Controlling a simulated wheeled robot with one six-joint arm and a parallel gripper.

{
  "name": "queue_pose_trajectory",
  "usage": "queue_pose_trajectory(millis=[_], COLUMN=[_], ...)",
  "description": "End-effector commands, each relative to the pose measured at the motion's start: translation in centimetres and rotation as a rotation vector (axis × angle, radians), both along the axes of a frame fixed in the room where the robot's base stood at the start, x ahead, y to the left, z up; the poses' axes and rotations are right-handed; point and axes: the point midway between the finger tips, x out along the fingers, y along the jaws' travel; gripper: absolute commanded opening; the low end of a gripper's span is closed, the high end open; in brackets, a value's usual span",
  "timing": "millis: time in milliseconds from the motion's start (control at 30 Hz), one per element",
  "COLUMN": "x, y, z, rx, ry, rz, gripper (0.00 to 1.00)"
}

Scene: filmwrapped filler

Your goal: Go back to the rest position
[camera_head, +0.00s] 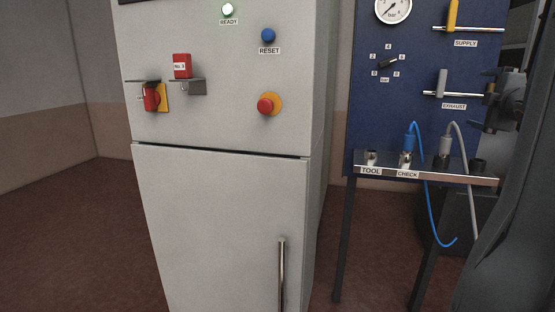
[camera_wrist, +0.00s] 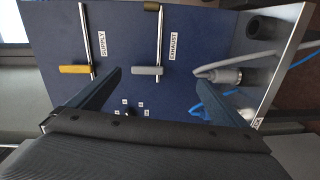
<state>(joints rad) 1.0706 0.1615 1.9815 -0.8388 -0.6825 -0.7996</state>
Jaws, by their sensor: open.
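My gripper (camera_wrist: 158,75) is open in the wrist view, its two dark fingers apart with nothing between them. It faces the blue panel (camera_wrist: 140,30), with the yellow SUPPLY handle (camera_wrist: 75,69) to the left and the grey EXHAUST handle (camera_wrist: 146,70) in the gap's line of sight. In the head view, part of my gripper (camera_head: 508,97) shows at the right, in front of the panel's right edge and near the EXHAUST handle (camera_head: 441,82). The exact distance to the panel is hard to tell.
Below the panel, a metal shelf (camera_head: 340,170) carries an empty TOOL socket (camera_head: 371,157), a blue hose plug (camera_head: 409,144) at CHECK and a grey hose plug (camera_head: 446,146). Both hoses hang down. A grey cabinet (camera_head: 220,210) stands left; open floor (camera_head: 80,220) lies beyond.

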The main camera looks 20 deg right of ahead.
Motion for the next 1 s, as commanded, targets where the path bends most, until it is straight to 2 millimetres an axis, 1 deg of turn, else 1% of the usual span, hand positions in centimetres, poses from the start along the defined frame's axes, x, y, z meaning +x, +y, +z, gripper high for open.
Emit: queue_pose_trajectory(millis=[167,267,367,467,500,567,600,667,700,733,767,800,867,900,967,1000], x=[2.2,3.6,5.0,6.3,6.7,7.1,7.2,6.9,6.5,6.1,5.7,4.9,3.5,2.3,0.4,-1.1], y=[2.7,4.9,7.8,11.7,13.8,17.2,19.7,23.2,25.6,27.3,29.1,31.5,35.1,37.3,40.7,42.9], z=[-2.2,-3.9,-6.1,-9.0,-10.4,-12.6,-14.2,-16.4,-17.7,-18.7,-19.7,-21.0,-22.7,-23.8,-25.3,-26.2], rx=[0.119,0.209,0.317,0.452,0.516,0.616,0.682,0.775,0.833,0.875,0.914,0.963,1.035,1.079,1.139,1.175], ry=[0.004,0.012,0.026,0.056,0.073,0.106,0.131,0.173,0.203,0.225,0.251,0.287,0.346,0.383,0.442,0.483], rz=[-0.011,-0.021,-0.036,-0.059,-0.071,-0.096,-0.114,-0.146,-0.169,-0.188,-0.206,-0.233,-0.272,-0.304,-0.355,-0.391], gripper=[0.98,0.98,0.98,0.98,0.98,0.98,0.98,0.98,0.98,0.98,0.98,0.98,0.98,0.98,0.98,0.98])
